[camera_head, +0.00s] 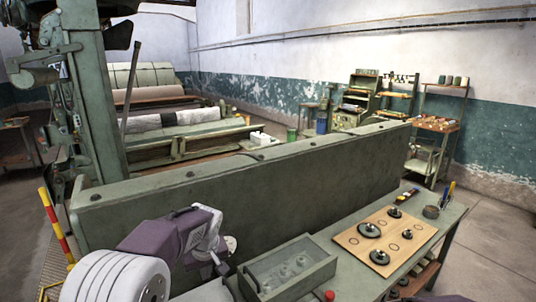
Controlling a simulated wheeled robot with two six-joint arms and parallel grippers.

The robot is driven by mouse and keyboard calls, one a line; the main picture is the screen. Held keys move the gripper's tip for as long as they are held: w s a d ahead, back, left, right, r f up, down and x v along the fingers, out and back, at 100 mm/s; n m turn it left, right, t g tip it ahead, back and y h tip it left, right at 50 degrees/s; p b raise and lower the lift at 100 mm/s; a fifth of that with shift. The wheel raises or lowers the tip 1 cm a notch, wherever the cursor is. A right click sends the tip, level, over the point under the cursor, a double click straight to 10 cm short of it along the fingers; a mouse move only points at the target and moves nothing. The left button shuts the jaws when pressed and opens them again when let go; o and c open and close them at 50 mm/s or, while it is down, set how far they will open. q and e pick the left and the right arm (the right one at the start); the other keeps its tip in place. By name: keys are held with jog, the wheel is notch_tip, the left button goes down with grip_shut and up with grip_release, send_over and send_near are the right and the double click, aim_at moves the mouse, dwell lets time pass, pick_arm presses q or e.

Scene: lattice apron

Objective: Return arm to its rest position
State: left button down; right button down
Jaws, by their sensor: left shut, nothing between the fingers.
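My left arm comes in from the bottom left, with a white ringed section and purple-grey links. My left gripper (220,267) is the small dark end of that arm. It is shut and empty, in front of the long green panel and just left of a grey-green box with a clear top (328,267). Its fingertips are small and partly hidden by the arm links. I cannot tell whether it touches the box. My right gripper is not in view.
A workbench (345,285) holds a wooden board (348,240) with several black round parts, a red knob (330,295) and tools at its far right. The tall green panel (290,180) stands behind my arm. Machinery with rolls fills the left; floor is free at right.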

pick_arm(q)
jog(key=s+f+m+g+h, duration=0.1)
jog(key=s+f+m, duration=0.2)
jog(key=s, duration=0.8)
jog(key=s+f+m+g+h, duration=0.1)
jog(key=s+f, duration=0.5)
jog(key=s, duration=0.6)
jog(key=shift+m, duration=0.9)
jog(key=shift+s+d, duration=0.1)
